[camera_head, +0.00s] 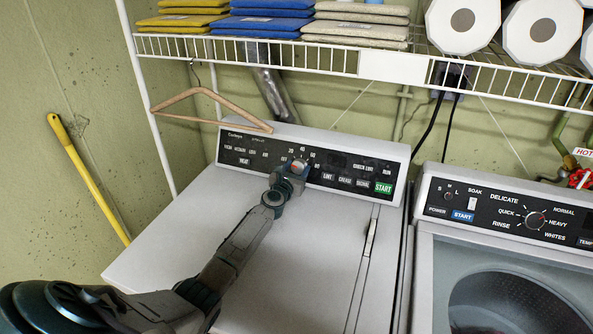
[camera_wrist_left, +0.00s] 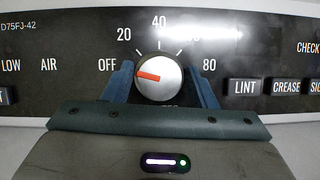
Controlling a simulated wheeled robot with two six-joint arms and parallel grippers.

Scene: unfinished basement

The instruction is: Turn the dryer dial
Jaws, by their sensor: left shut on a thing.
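The dryer dial (camera_wrist_left: 158,77) is a round silver knob with a red pointer on the dryer's black control panel (camera_head: 340,172). In the left wrist view the pointer aims left, close to the OFF mark. My left gripper (camera_wrist_left: 161,88) has its blue fingers on both sides of the dial and is shut on it. In the head view the left gripper (camera_head: 294,171) reaches up to the panel and partly hides the dial (camera_head: 299,165). The dryer (camera_head: 290,258) is white with a flat top. My right gripper is not in view.
A washer (camera_head: 423,270) with its own panel and knob stands to the right. A wire shelf (camera_head: 290,55) with folded cloths and white rolls is above. A wooden hanger (camera_head: 212,97) hangs close over the panel's left end. A yellow pole (camera_head: 88,180) leans on the left wall.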

